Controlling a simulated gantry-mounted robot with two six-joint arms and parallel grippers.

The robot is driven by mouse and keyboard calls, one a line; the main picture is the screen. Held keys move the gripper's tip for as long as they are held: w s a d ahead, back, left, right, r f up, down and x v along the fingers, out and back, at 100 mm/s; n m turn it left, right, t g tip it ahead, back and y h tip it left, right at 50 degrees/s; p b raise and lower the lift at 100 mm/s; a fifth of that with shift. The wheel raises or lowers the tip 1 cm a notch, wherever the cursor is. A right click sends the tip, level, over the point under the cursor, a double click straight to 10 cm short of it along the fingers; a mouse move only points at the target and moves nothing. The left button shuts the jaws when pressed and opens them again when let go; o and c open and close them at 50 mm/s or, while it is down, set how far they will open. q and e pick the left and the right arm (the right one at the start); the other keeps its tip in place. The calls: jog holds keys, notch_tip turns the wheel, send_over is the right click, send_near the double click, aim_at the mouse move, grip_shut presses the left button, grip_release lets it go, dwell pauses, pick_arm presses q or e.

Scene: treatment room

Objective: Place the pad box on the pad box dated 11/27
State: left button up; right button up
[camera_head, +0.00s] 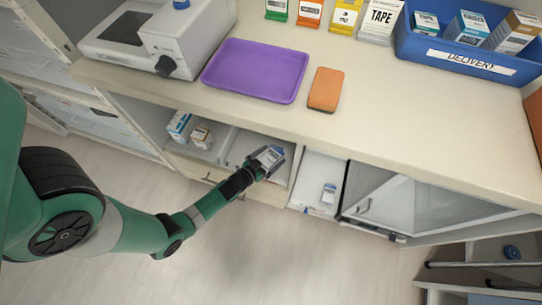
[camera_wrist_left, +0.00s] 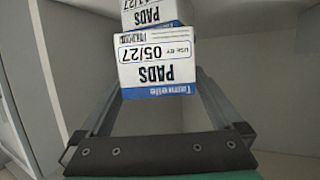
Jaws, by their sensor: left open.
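A white and blue pad box marked 05/27 (camera_wrist_left: 157,64) shows upside down in the left wrist view, between the fingertips of my left gripper (camera_wrist_left: 158,92). A second pad box, marked 11/27 (camera_wrist_left: 155,12), is right behind it and cut off by the frame's top edge. I cannot tell whether the two touch. In the head view my left gripper (camera_head: 270,160) reaches into an open shelf compartment below the counter, with a pad box (camera_head: 268,155) between its fingers. The jaws are open. The gripper hides part of the boxes there. My right gripper is not in view.
Small boxes (camera_head: 180,125) stand in the compartment to the left; another (camera_head: 328,193) is in the one to the right. The counter (camera_head: 400,125) above holds a purple tray (camera_head: 255,70), an orange sponge (camera_head: 325,89) and a blue delivery bin (camera_head: 470,62). Its front middle is clear.

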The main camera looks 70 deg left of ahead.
pick_arm(q)
jog(key=shift+s+r, duration=0.1)
jog(key=shift+r, duration=0.2)
jog(key=p+v, duration=0.6)
jog(key=v, duration=0.5)
jog(key=shift+s+d, duration=0.2)
jog(key=shift+s, duration=0.15)
